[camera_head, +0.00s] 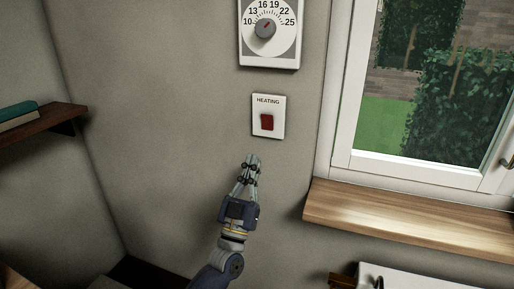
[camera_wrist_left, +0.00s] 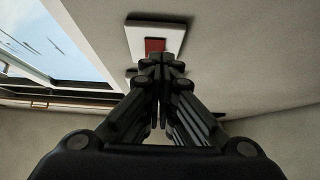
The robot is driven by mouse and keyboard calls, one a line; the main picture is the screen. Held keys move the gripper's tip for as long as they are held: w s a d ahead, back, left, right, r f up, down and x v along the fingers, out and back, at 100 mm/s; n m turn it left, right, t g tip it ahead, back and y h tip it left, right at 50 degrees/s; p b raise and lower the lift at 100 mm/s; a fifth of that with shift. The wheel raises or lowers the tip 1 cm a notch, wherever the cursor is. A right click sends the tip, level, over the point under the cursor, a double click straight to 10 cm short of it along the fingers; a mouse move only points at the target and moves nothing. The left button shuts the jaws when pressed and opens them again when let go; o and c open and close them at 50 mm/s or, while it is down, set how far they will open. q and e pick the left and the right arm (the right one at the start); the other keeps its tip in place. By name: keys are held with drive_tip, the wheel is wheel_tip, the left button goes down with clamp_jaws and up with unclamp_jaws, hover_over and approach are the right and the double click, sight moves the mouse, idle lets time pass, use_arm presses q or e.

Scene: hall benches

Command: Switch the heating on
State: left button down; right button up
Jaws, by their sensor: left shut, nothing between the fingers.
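The heating switch is a white plate (camera_head: 279,122) labelled HEATING with a red rocker (camera_head: 267,122), on the grey wall. In the left wrist view the red rocker (camera_wrist_left: 154,45) and its white plate (camera_wrist_left: 172,32) show just beyond my fingertips. My left gripper (camera_head: 253,160) is shut and empty, below the switch in the head view, with its fingers pointing up towards it. It also shows in the left wrist view (camera_wrist_left: 158,62). A gap shows between fingertips and plate in the head view. I cannot tell which way the rocker is tipped. My right gripper is not in view.
A thermostat dial (camera_head: 265,28) hangs above the switch. A window (camera_head: 420,90) with a wooden sill (camera_head: 400,220) is to the right. A wooden shelf (camera_head: 45,122) with a teal book (camera_head: 18,110) is at the left. The wall around the switch is clear.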

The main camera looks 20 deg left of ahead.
use_arm(q)
drive_tip(key=v, duration=0.4)
idle(0.3)
